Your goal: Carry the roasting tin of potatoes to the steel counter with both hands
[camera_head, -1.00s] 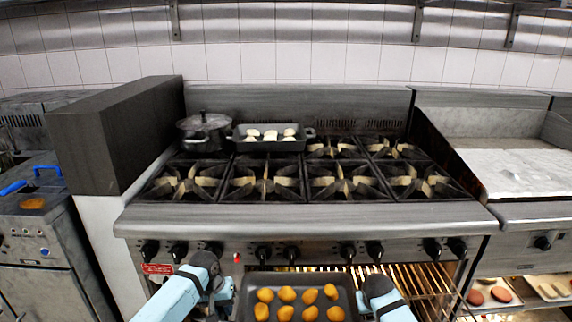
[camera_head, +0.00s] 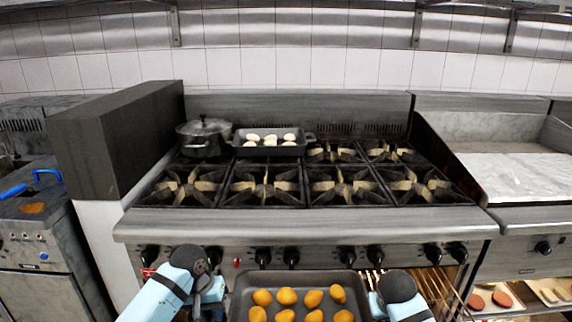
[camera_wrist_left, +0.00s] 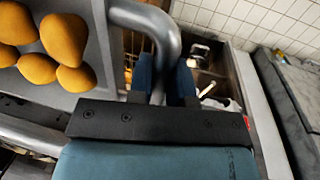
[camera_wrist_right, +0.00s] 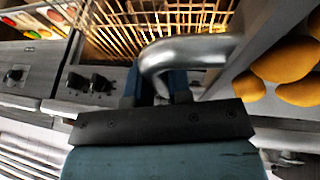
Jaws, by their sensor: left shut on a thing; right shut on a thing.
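The dark grey roasting tin (camera_head: 300,275) is at the bottom middle of the head view, in front of the range, with several orange-yellow potatoes (camera_head: 287,296) in it. It looks about level; its near edge is cut off. My left gripper (camera_head: 214,290) is at the tin's left side; in the left wrist view its blue fingers (camera_wrist_left: 161,82) are shut on the tin's curved steel handle (camera_wrist_left: 150,22). My right gripper (camera_head: 376,303) is at the right side; in the right wrist view its fingers (camera_wrist_right: 158,88) are shut on the other handle (camera_wrist_right: 195,50). The steel counter cannot be picked out for sure.
The range (camera_head: 300,223) stands ahead with several burners. A lidded pot (camera_head: 205,140) and a grey tray of pale pieces (camera_head: 268,149) stand on its back left. A lit wire rack (camera_wrist_right: 120,30) is beneath. A flat griddle (camera_head: 515,172) is at right, a fryer (camera_head: 40,255) at left.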

